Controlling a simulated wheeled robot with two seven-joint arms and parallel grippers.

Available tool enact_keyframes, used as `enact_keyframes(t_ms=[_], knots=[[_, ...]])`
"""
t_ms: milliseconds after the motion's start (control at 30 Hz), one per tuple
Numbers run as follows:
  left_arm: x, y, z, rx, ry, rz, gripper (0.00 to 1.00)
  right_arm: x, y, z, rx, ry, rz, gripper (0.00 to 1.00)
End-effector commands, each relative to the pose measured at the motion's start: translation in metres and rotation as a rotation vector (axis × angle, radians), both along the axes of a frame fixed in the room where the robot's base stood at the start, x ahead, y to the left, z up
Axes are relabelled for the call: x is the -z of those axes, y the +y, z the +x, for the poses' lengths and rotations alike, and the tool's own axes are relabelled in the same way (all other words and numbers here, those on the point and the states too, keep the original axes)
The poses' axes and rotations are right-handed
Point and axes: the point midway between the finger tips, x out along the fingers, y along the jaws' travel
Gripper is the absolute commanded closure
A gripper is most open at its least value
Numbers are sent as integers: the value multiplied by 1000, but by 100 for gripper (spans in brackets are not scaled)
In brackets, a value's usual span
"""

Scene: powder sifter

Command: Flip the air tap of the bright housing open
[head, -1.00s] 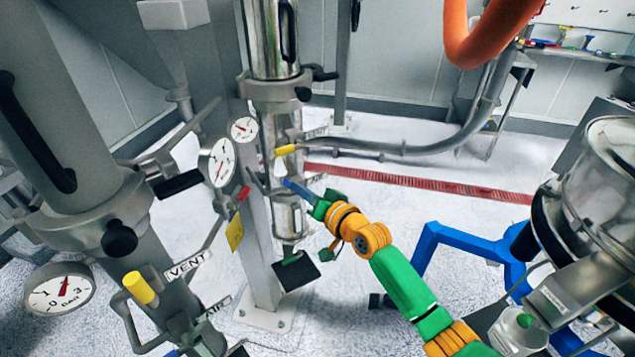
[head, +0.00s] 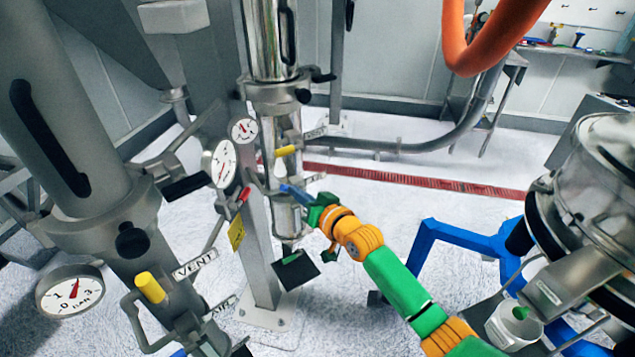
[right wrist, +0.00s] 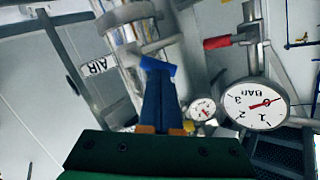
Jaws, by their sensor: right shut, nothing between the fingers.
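The bright housing (head: 275,45) is a shiny metal cylinder at the upper middle of the head view. A yellow-handled tap (head: 286,150) sits on its lower pipe. My right gripper (head: 287,189) has its blue fingers shut, with its tips against or very near this pipe. In the right wrist view, a brighter blue bar (right wrist: 158,68), which looks like the air tap's handle, lies across the tips of the shut fingers (right wrist: 157,84). I cannot tell if they touch. An AIR label (right wrist: 97,67) is to its left. The tap's body is mostly hidden. My left gripper is out of view.
A dull housing (head: 65,110) with VENT and AIR labels stands at the left. Gauges (head: 224,164) and a red handle (head: 244,195) are close left of the gripper. A blue stand (head: 455,236) and steel vessel (head: 600,180) are at the right.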

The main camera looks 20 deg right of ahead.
Motion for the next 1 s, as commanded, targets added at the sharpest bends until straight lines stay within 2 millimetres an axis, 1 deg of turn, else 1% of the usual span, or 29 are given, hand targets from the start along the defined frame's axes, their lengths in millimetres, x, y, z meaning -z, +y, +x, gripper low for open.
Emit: enact_keyframes(t_ms=[1000], knots=[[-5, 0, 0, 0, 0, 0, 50, 6, -2, 0, -1, -33, -171, 100]])
